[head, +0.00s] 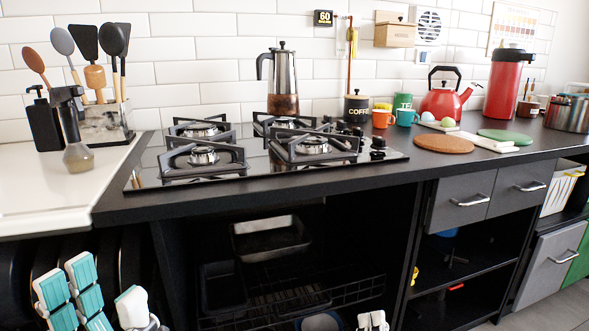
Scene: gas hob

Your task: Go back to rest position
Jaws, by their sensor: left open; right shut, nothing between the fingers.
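My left gripper (98,285) is low at the left edge of the head view, below the white counter. Its white fingers with teal pads are spread apart, with nothing between them. My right gripper (373,320) barely shows at the bottom edge, right of centre. Only its white fingertips are in view, close together and with nothing seen between them. Both grippers are below the worktop level and apart from the objects on it.
The black worktop (430,168) carries the gas hob (190,180) with a moka pot (283,85) at its back. A red kettle (441,103), mugs and a red flask (505,85) stand to the right. Open black shelves with dark trays (270,240) lie below.

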